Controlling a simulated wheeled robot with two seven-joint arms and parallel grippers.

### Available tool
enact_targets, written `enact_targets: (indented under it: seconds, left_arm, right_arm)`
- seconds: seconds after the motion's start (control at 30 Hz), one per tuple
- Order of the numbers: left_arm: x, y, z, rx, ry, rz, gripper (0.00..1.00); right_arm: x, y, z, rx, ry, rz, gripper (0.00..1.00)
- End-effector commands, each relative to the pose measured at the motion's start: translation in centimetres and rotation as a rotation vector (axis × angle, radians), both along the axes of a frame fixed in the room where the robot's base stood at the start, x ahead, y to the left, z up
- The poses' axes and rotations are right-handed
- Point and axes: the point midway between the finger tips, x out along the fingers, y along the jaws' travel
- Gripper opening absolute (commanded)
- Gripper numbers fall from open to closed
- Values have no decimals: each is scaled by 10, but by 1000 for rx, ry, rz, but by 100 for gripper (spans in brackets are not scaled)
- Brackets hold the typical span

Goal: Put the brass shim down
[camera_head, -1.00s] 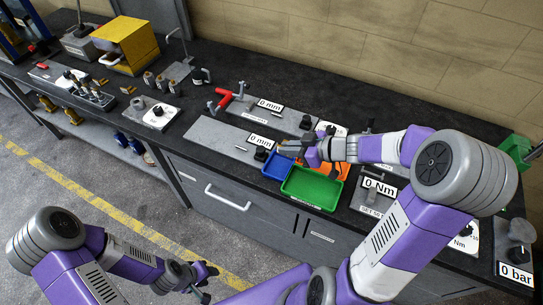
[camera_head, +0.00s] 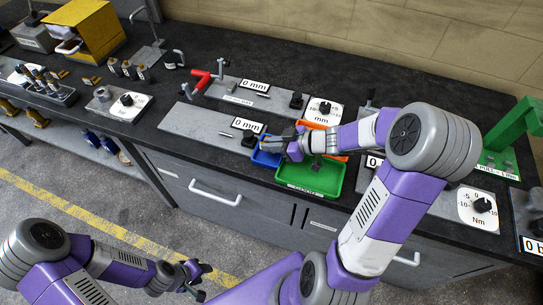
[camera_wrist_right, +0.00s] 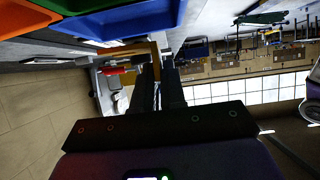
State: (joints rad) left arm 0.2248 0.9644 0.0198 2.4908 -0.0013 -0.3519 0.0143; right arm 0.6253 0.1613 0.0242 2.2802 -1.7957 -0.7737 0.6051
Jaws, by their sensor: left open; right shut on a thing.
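My right gripper (camera_head: 272,143) is shut on the brass shim, at the blue bin (camera_head: 262,159) on the bench in the head view. The shim (camera_wrist_right: 154,52) shows as a thin yellowish piece between the finger ends in the right wrist view. In the head view it is too small to make out well. The green bin (camera_head: 310,186) stands in front, under my right wrist. The orange bin (camera_head: 315,125) is behind, partly hidden by the arm. My left gripper (camera_head: 198,279) is open and empty, low in front of the bench.
A grey plate with a "0 mm" sign (camera_head: 248,125) lies left of the bins. Behind it are a red-handled tool (camera_head: 200,83) and a dial panel (camera_head: 324,110). A green stand (camera_head: 515,130) is at the right. The bench top (camera_head: 150,60) has clear room at the back.

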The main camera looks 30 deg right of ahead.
Motion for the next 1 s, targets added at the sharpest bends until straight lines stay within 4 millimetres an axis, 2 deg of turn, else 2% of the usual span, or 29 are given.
enact_targets:
  seconds: [0.2, 0.3, 0.67, 0.7, 0.77, 1.0]
  left_arm:
    - [0, 0, -22, 0, 0, 0, 43]
    - [0, 0, -25, 0, 0, 0, 43]
    - [0, 0, -25, 0, 0, 0, 43]
    - [0, 0, -25, 0, 0, 0, 43]
    - [0, 0, -25, 0, 0, 0, 43]
    - [0, 0, -25, 0, 0, 0, 43]
  right_arm:
    - [0, 0, -39, 2, 2, -1, 0]
    - [0, 0, -47, 2, 2, -1, 0]
    - [0, 0, -48, 1, -1, 0, 0]
    - [0, 0, -49, 0, 0, 0, 12]
    - [0, 0, -49, 0, 0, -1, 21]
    - [0, 0, -48, 0, 0, -1, 21]
